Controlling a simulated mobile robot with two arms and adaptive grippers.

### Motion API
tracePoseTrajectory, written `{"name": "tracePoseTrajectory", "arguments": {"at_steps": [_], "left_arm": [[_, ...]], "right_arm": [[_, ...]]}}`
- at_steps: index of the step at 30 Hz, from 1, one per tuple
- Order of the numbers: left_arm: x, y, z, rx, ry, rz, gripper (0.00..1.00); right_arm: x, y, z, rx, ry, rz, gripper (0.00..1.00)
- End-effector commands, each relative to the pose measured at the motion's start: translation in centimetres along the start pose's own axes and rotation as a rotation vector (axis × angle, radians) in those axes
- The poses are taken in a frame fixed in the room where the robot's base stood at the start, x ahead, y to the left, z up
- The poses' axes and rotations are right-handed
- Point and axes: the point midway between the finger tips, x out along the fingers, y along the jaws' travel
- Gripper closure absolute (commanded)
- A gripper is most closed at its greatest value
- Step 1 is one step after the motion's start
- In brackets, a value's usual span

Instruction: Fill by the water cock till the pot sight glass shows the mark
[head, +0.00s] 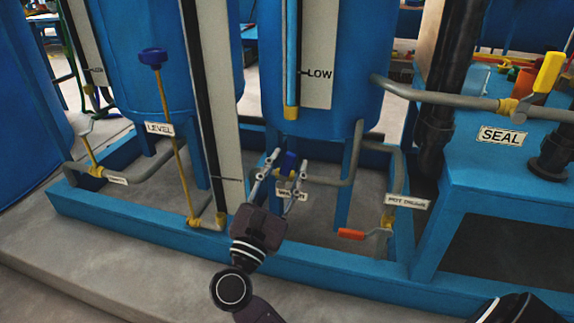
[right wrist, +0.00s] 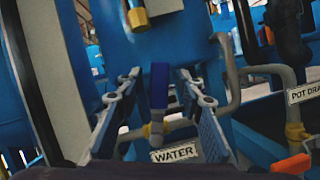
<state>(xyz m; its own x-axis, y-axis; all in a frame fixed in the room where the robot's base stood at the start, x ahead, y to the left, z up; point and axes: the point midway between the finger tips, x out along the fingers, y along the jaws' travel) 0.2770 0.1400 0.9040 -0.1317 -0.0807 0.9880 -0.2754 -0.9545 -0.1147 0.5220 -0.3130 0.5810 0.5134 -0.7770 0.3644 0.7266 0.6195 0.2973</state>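The water cock has a blue handle (head: 289,162), upright above the WATER label, which the gripper partly covers in the head view. My right gripper (head: 287,159) is open, with its fingers on either side of the handle. In the right wrist view the handle (right wrist: 159,85) stands between the spread fingers with gaps both sides. The WATER label (right wrist: 175,155) is below it. A sight glass (head: 292,55) runs down the right blue vessel beside a white board (head: 318,40) marked LOW. Its tube looks light blue; I cannot tell the water level. My left gripper is not in view.
A POT DRAIN cock with an orange handle (head: 352,234) is right of my gripper. The SEAL pipe has a yellow handle (head: 549,72). A tall rod with a blue knob (head: 152,58) and LEVEL label (head: 159,128) stands left. The blue frame rail (head: 330,268) runs in front.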

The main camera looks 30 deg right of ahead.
Motion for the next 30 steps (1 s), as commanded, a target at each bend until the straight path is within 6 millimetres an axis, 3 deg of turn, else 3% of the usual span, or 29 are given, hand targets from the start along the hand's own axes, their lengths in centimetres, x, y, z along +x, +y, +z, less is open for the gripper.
{"name": "tracePoseTrajectory", "arguments": {"at_steps": [5, 13, 22, 30], "left_arm": [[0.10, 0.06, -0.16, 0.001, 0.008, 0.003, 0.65], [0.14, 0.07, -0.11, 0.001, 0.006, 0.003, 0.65], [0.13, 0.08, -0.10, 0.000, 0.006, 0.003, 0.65], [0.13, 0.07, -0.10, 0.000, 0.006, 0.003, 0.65]], "right_arm": [[1.26, 0.02, 0.04, 0.000, -0.001, 0.001, 0.65], [1.39, 0.02, 0.07, -0.001, -0.001, 0.001, 0.66], [1.35, 0.03, 0.05, -0.002, -0.001, 0.001, 0.99], [1.33, 0.03, 0.04, -0.002, 0.000, 0.001, 1.00]]}}
